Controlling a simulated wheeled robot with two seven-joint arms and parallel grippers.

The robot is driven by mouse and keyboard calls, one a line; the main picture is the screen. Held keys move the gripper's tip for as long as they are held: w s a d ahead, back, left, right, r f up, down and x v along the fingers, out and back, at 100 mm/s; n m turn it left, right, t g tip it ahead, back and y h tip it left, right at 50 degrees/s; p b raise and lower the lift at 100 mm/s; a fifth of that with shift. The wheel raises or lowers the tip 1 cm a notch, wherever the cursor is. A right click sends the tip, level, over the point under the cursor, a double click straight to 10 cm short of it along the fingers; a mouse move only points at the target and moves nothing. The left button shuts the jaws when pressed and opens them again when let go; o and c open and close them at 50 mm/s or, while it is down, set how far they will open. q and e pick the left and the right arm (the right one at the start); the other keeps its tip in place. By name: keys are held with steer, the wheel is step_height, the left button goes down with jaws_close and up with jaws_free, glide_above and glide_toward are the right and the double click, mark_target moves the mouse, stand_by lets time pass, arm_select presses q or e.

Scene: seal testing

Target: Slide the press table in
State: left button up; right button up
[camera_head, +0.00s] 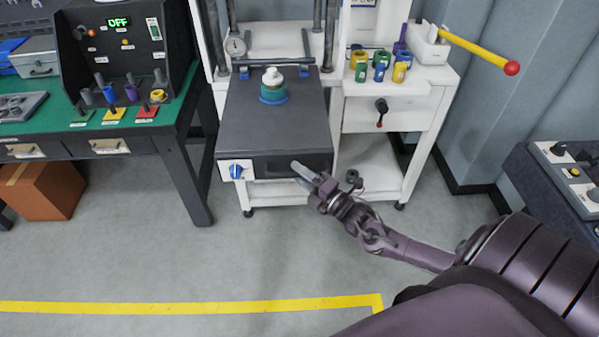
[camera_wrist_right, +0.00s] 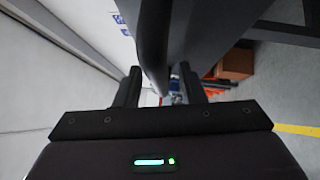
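The press table (camera_head: 245,115) is a dark grey slab standing out toward me from the white press frame (camera_head: 208,40). A teal container with a white cap (camera_head: 273,88) stands on it. Its front has a blue knob (camera_head: 236,171) and a dark handle (camera_head: 275,168). My right gripper (camera_head: 302,172) is at the right end of this handle. In the right wrist view, a dark bar (camera_wrist_right: 152,45), apparently the handle, runs between the spread fingers (camera_wrist_right: 160,88), with a gap beside the right finger. Contact cannot be told. My left gripper is not in view.
Small coloured cylinders (camera_head: 380,67) and a yellow lever with a red ball (camera_head: 480,50) are on the right side shelf. A green-topped bench (camera_head: 50,128) stands at left, a grey console (camera_head: 550,185) at right. The floor in front is clear.

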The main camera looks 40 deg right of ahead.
steer(key=shift+w+a, duration=0.1)
steer(key=shift+w, duration=0.15)
steer(key=shift+c, duration=0.2)
jaws_close()
